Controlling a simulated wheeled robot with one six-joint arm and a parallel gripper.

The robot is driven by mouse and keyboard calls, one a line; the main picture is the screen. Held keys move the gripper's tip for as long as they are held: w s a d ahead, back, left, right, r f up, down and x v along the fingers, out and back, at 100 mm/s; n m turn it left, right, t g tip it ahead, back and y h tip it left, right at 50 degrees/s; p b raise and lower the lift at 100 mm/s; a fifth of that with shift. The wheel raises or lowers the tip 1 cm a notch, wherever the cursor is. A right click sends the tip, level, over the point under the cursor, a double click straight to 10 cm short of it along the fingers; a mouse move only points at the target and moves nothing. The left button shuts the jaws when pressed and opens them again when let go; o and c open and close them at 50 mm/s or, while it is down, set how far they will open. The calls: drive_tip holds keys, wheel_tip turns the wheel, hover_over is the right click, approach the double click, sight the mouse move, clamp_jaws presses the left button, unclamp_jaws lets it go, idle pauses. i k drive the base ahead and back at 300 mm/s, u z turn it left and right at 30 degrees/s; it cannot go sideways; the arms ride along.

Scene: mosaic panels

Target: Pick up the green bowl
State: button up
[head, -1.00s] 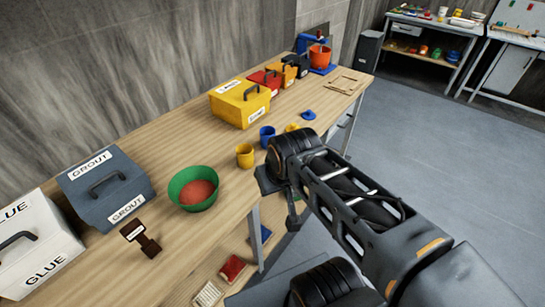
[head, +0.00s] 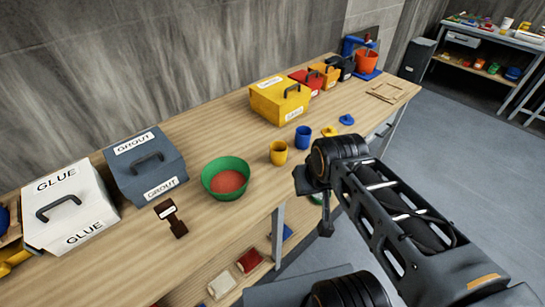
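The green bowl (head: 209,184) stands upright on the wooden workbench, close to its front edge, with reddish-orange material inside. My gripper (head: 325,222) hangs beyond the front edge of the bench, to the right of the bowl and apart from it. It is small and dark in this view, and the gap between its fingers cannot be made out. Nothing can be seen held in it.
A grey GROUT box (head: 146,172) and a white GLUE box (head: 68,208) stand left of the bowl. A brown scraper-like tool (head: 172,217) lies in front. A yellow cup (head: 278,152) and blue cup (head: 303,137) stand to the right. Bare wood surrounds the bowl.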

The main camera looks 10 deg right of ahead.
sight(227, 178)
drive_tip(key=z, duration=1.6)
drive_tip(key=k, duration=1.1)
drive_tip(key=u, duration=1.7)
drive_tip(key=i, duration=0.5)
drive_tip(key=u, duration=0.1)
